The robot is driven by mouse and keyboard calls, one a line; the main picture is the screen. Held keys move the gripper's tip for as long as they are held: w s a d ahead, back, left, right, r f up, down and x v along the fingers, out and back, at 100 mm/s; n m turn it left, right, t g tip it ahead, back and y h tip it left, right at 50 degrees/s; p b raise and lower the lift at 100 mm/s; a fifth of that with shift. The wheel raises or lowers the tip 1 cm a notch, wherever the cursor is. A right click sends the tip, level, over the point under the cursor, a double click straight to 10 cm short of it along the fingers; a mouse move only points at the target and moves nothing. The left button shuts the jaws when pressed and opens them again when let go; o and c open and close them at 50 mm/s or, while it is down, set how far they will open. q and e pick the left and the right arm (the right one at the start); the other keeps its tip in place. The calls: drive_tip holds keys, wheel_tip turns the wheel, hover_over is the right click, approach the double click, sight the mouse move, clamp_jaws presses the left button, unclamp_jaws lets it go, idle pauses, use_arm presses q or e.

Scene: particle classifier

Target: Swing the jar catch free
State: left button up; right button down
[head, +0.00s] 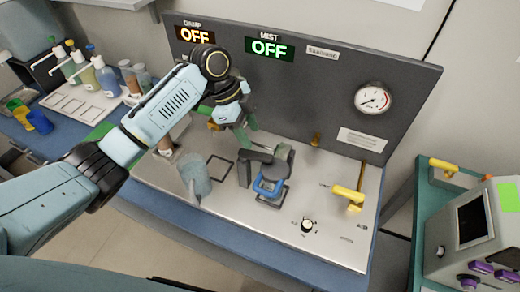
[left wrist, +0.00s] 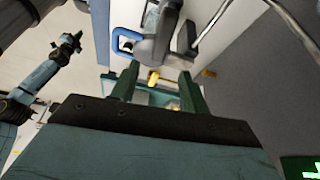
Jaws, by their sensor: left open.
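A dark grey clamp-like fixture (head: 258,162) stands mid-panel with a blue loop-shaped part (head: 268,188) at its front. The loop, seemingly the jar catch, also shows in the left wrist view (left wrist: 124,42), beside the grey fixture (left wrist: 155,38). I cannot tell whether it is latched. My left gripper (head: 242,132) is just behind and left of the fixture in the head view, apart from the loop. Its green fingers stand apart with nothing between them in the left wrist view (left wrist: 158,88). My right gripper (left wrist: 71,42) is small at the left there; its jaws are unclear.
A translucent cup (head: 195,175) stands left of the fixture. The dark back panel (head: 330,85) rises behind. Bottles (head: 105,75) stand at the far left.

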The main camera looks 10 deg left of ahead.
sight(262, 155)
use_arm(q)
drive_tip(key=x, duration=0.8)
drive_tip(key=shift+c, duration=0.3)
drive_tip(key=shift+r, duration=0.1)
clamp_jaws()
